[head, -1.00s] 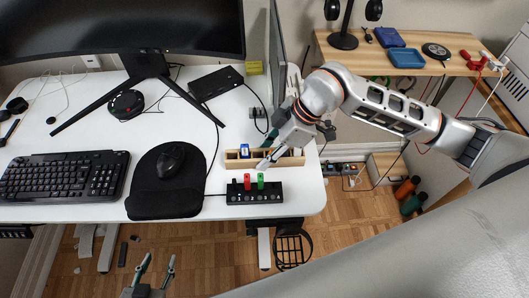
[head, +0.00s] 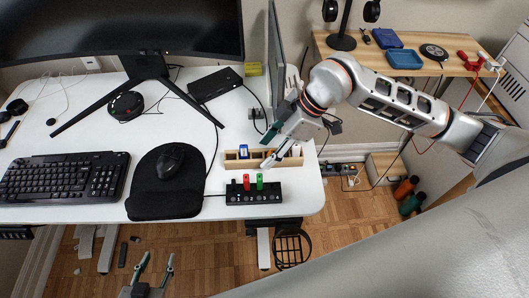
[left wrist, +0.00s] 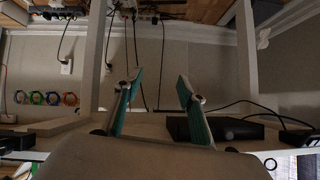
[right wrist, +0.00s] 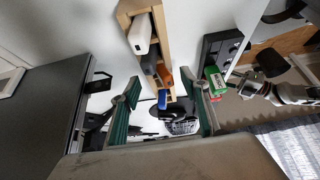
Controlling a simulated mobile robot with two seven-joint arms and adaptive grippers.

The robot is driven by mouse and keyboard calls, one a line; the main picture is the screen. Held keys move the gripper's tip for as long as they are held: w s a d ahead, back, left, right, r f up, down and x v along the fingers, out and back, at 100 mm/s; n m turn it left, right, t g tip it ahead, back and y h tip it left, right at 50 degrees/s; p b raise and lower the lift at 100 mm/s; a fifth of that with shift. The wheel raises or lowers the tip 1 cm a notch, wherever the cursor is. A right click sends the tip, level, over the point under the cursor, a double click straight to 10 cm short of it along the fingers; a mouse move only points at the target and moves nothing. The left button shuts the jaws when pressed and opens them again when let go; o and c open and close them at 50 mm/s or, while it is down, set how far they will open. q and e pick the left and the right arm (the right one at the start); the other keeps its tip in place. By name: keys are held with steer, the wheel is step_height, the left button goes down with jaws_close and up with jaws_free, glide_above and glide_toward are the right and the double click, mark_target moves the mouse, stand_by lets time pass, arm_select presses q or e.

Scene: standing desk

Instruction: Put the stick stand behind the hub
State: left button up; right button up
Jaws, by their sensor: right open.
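My left gripper (head: 159,262) is open and empty, below the desk's front edge.
The mouse pad (head: 165,204) with the mouse lies left of the hub. A cable runs between them. A black box (head: 215,83) and the monitor foot stand farther back. A dark upright panel (head: 276,65) is behind the stand. The desk's right edge is close to the stand.

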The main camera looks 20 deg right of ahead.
steer(key=v, duration=0.8)
steer(key=shift+r+p, duration=0.1)
steer(key=shift+p, duration=0.25)
steer(key=shift+d+r, duration=0.3)
steer(key=shift+r, duration=0.25)
arm_select(q)
steer(key=shift+s+d, duration=0.2)
steer(key=shift+s, duration=0.2)
arm_select(e)
steer(key=shift+s, duration=0.1)
arm_select(q)
steer(key=shift+w+r, duration=0.2)
steer(key=shift+r, duration=0.05)
